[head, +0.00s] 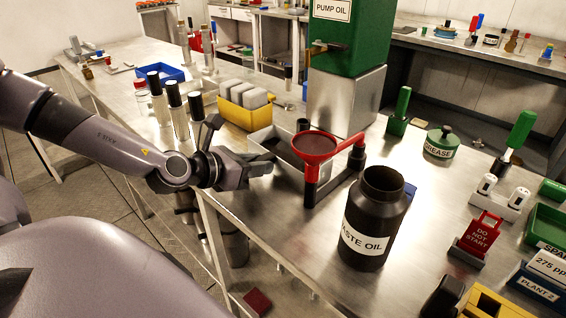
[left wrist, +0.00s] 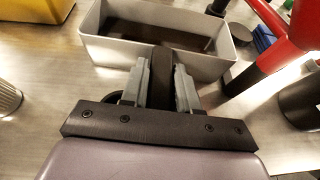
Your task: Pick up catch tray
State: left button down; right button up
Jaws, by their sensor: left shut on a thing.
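The catch tray is a light grey, open rectangular tray (head: 289,172) with a dark inside, near the table's front edge in the head view. In the left wrist view the tray (left wrist: 112,50) fills the top middle. My left gripper (head: 264,164) reaches it from the left at its near wall. In the left wrist view the gripper's two grey fingers (left wrist: 161,82) are closed on a dark upright piece at the middle of that wall, which looks like the tray's handle. I cannot tell whether the tray is clear of the table. My right gripper is not in view.
A red funnel (head: 317,147) on a dark stand is close at the tray's right. A black waste oil jug (head: 373,215) stands further right. A yellow bin (head: 240,113) with grey blocks and several black-capped bottles (head: 177,108) stand behind and left. The green pump oil tank (head: 345,40) is behind.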

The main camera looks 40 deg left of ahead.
pick_arm(q)
jog(key=shift+w+r, duration=0.1)
jog(key=shift+r, duration=0.1)
jog(key=shift+r, duration=0.45)
notch_tip(320, 180, up, 6)
jog(key=shift+r+p, duration=0.2)
jog(key=shift+p, duration=0.9)
jog(key=shift+s+a+f, duration=0.1)
jog(key=shift+s+f, duration=0.05)
jog(key=shift+s, duration=0.2)
jog(key=shift+s+a+p, duration=0.15)
jog(key=shift+s+p, duration=0.05)
jog(key=shift+s, duration=0.6)
jog(key=shift+s+a+p, duration=0.1)
jog(key=shift+s+p, duration=0.1)
jog(key=shift+s, duration=0.6)
jog(key=s+a+p, duration=0.1)
jog(key=s+a, duration=0.1)
jog(key=s, duration=1.2)
jog(key=shift+a+f, duration=0.1)
